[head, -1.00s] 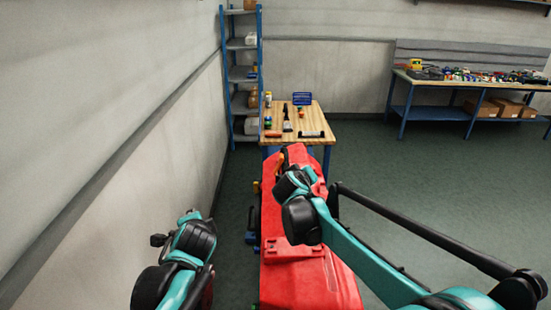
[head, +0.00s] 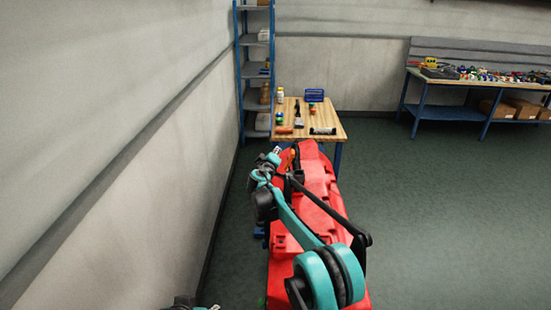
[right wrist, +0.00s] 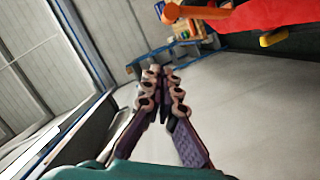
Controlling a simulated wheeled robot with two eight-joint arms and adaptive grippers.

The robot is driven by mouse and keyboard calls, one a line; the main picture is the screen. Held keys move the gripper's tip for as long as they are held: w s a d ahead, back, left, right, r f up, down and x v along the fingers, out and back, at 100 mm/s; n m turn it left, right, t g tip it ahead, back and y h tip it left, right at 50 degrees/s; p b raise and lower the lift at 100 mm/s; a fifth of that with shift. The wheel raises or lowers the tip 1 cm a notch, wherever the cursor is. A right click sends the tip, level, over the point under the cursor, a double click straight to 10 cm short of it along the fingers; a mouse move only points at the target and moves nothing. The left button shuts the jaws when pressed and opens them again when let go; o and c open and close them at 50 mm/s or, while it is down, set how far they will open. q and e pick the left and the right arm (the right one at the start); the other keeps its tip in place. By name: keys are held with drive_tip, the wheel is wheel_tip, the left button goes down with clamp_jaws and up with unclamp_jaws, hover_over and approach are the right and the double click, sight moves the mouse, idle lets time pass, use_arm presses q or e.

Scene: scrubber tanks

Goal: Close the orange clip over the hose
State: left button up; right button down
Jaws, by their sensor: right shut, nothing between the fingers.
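The orange clip (right wrist: 197,12) shows at the top of the right wrist view as an orange bar with a rounded end, beside the red scrubber body (right wrist: 275,12). In the head view a small patch of orange (head: 286,160) shows at the far left of the red scrubber (head: 318,180), partly behind my right arm. My right gripper (head: 274,152) is at that far left side; its fingers (right wrist: 160,72) are shut and empty, apart from the clip. I cannot make out the hose or whether the clip is over it. Only a sliver of my left arm shows at the bottom edge.
A wooden table (head: 335,118) with bottles and tools stands beyond the scrubber. A blue shelf rack (head: 257,75) stands by the left wall (head: 130,120). A bench (head: 470,80) stands at the back right. The floor (head: 450,210) on the right is clear.

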sight(290, 161)
drive_tip(key=w+d+f+b, duration=0.1)
drive_tip(key=w+d+f, duration=0.2)
drive_tip(key=w+d, duration=0.1)
drive_tip(key=shift+w+b, duration=0.3)
drive_tip(key=shift+b, duration=0.1)
drive_tip(key=shift+d, duration=0.25)
